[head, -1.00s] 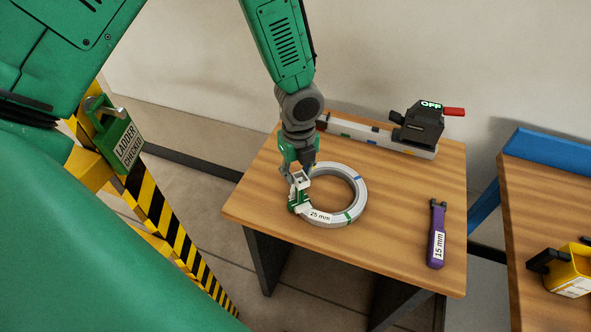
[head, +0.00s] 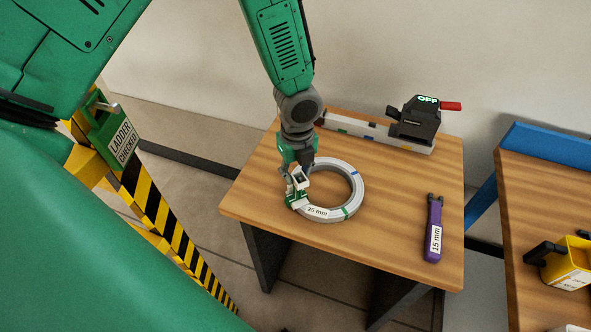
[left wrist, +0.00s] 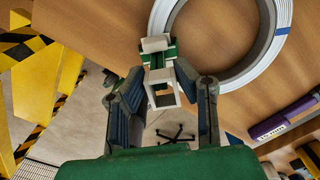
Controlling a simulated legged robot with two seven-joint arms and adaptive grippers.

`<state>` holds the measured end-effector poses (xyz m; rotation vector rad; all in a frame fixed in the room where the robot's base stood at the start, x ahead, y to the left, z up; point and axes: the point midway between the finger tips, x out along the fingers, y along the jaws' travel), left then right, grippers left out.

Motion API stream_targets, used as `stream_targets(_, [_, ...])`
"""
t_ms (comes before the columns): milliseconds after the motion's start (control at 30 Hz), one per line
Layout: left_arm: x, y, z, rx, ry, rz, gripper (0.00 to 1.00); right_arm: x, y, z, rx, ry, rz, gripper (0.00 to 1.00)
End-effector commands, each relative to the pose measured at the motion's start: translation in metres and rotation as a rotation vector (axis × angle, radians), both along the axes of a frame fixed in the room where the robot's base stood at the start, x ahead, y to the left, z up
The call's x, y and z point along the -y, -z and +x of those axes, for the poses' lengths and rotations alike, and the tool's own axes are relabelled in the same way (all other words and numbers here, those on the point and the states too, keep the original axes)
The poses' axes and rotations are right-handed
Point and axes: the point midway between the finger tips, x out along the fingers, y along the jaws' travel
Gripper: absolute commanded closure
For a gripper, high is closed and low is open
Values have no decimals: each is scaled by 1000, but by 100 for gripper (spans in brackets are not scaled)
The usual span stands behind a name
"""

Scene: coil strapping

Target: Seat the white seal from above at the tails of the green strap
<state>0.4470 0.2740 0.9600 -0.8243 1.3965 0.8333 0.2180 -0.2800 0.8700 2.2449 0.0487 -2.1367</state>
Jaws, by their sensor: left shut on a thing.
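A white seal (left wrist: 163,88), shaped like a small open frame, is held between the fingers of my left gripper (left wrist: 163,104). In the head view, the seal (head: 298,184) is over the left side of the pale coil (head: 355,190), which lies flat on the table. The green strap (left wrist: 150,58) shows at the coil's outer edge, right beside the seal, with a white block on it. In the head view my left gripper (head: 299,172) points down and partly hides the strap there. Whether seal and strap tails touch I cannot tell. My right gripper is not in view.
The wooden table (head: 400,230) carries a purple 15 mm tool (head: 435,228) at right and a black device reading OFF (head: 415,122) at the back. A second table (head: 535,210) with a yellow tool (head: 570,262) stands right. A striped ladder (head: 160,215) is at left.

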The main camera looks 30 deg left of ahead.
Motion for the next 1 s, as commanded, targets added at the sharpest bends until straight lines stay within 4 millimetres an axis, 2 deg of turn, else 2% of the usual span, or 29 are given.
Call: stream_targets(1000, [-2, 29, 0, 0, 0, -1, 100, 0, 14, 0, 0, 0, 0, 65])
